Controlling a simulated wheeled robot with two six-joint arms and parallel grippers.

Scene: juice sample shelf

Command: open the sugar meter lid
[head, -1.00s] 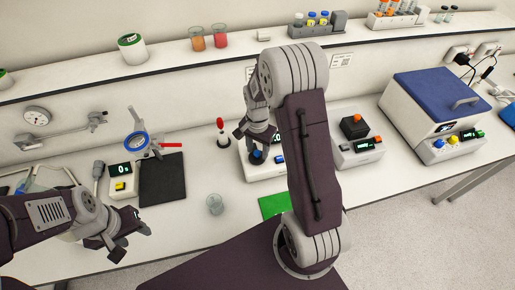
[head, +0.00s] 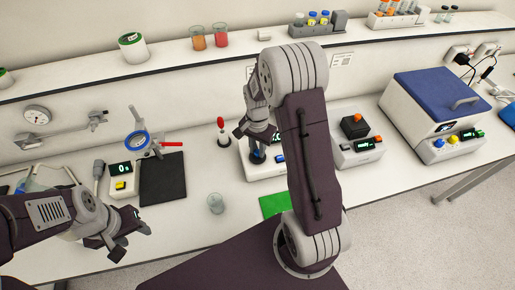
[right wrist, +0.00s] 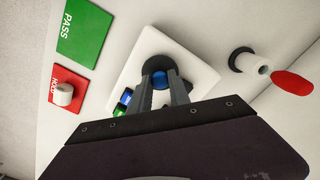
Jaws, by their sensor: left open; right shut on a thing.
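The sugar meter is a white box (head: 262,172) on the bench, partly hidden by my right arm in the head view. In the right wrist view its white top (right wrist: 190,50) carries a round black lid (right wrist: 152,66) with a blue knob (right wrist: 160,78). My right gripper (right wrist: 159,82) points down over the meter, its fingers shut on the blue knob from both sides. It also shows in the head view (head: 257,150). Whether the lid is raised from the meter is hard to tell. My left gripper (head: 122,238) is open and empty over the bench's front left.
A red-tipped stand (head: 222,133) is left of the meter, a glass beaker (head: 215,203) in front. A green PASS card (right wrist: 85,30) and a red card with a white vial (right wrist: 64,94) lie beside the meter. Another device (head: 358,150) stands to the right.

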